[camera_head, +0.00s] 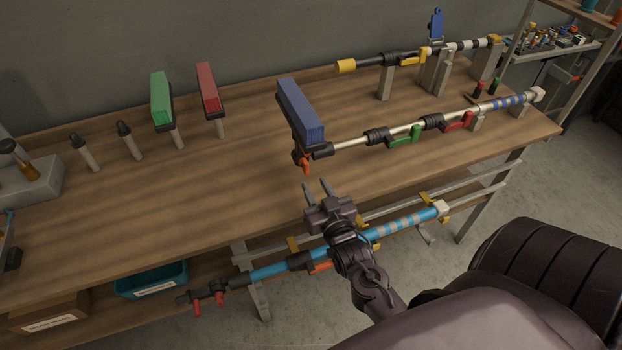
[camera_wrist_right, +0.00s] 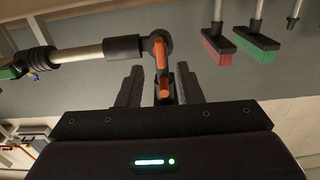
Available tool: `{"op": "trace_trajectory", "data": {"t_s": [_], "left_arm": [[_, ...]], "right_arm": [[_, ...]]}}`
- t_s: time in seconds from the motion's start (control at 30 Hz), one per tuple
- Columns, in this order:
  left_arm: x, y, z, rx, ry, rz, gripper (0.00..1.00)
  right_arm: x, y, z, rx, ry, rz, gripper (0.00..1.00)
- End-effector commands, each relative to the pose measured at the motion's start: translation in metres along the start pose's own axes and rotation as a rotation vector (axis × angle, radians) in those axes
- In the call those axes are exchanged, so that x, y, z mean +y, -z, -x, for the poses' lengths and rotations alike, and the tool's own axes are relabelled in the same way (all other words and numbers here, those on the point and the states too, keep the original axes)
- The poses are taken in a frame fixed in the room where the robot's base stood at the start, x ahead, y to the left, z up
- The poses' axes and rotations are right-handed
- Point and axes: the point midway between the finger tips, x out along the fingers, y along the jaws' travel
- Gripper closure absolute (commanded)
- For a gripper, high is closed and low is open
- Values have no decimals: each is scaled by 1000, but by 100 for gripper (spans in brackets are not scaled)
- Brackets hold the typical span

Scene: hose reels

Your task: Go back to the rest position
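My right gripper (camera_head: 318,190) is open and empty in the head view, above the front edge of the workbench. Its two dark fingers point toward the orange lever (camera_head: 305,164) at the end of a silver pole with a blue brush head (camera_head: 300,111). In the right wrist view the right gripper's fingers (camera_wrist_right: 160,88) stand apart, with the orange lever (camera_wrist_right: 161,62) showing beyond and between them. I cannot tell the exact gap between lever and fingers, but they look apart. My left gripper is not in view.
Green (camera_head: 161,99) and red (camera_head: 208,88) brush heads stand at the back of the wooden workbench (camera_head: 130,210). A yellow-tipped pole (camera_head: 375,61) rests on supports behind. A blue pole (camera_head: 400,225) hangs along the bench front, below my right gripper. A teal bin (camera_head: 152,280) sits underneath.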

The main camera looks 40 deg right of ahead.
Motion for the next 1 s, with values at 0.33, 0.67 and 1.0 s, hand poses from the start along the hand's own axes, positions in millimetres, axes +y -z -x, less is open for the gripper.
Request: {"op": "trace_trajectory", "data": {"t_s": [0.33, 0.67, 1.0], "left_arm": [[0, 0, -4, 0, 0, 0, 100], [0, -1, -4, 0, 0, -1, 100], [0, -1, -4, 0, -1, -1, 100]], "right_arm": [[0, 0, 18, -1, -1, -1, 67], [0, 0, 18, -1, -1, -1, 67], [-24, -5, 19, -207, 54, 5, 67]]}}
